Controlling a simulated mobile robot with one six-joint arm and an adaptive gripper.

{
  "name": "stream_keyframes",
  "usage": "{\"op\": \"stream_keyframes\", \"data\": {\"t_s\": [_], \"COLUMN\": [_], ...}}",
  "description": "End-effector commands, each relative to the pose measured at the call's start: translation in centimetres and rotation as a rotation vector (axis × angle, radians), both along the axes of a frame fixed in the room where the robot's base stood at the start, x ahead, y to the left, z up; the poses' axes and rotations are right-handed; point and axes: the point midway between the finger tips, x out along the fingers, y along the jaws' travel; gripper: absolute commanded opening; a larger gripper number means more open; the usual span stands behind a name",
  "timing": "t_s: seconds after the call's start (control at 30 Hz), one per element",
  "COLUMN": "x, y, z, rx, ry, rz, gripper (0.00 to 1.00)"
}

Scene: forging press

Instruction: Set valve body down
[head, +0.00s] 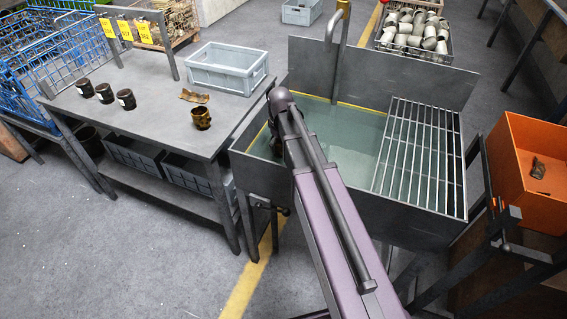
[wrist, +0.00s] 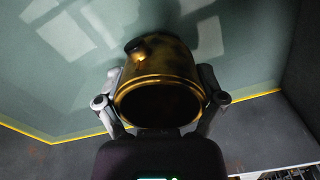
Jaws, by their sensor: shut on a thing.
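A brass-coloured, round, hollow valve body (wrist: 160,72) fills the middle of the wrist view. Its dark open end faces the camera and a small knob shows on its upper side. My gripper (wrist: 160,85) is shut on it, one finger on each side. Behind it is the greenish water of the quench tank (wrist: 60,85), with a yellow line along its walls. In the head view the tank (head: 340,140) stands in the middle, and my arm reaches over its left part. The arm hides the valve body there. I cannot tell its exact height relative to the water.
A slatted metal rack (head: 425,155) covers the tank's right part. The grey table (head: 150,130) at left bears several dark cups, a brass-brown cup (head: 201,118), a brown curved piece (head: 193,96) and a grey crate (head: 228,70). An orange bin (head: 530,165) is at right.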

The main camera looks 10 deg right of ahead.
Motion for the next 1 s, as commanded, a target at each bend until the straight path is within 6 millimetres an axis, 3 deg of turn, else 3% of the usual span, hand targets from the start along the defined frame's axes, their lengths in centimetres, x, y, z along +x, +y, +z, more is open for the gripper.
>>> {"op": "stream_keyframes", "data": {"t_s": [0.03,0.33,1.0], "x": [0.0,0.0,0.0], "y": [0.0,0.0,-0.1], "z": [-1.0,-3.5,-4.3], "rx": [0.0,0.0,0.0], "ry": [0.0,0.0,0.0], "rz": [0.0,-0.001,-0.001], "gripper": [0.27,0.27,0.27]}}
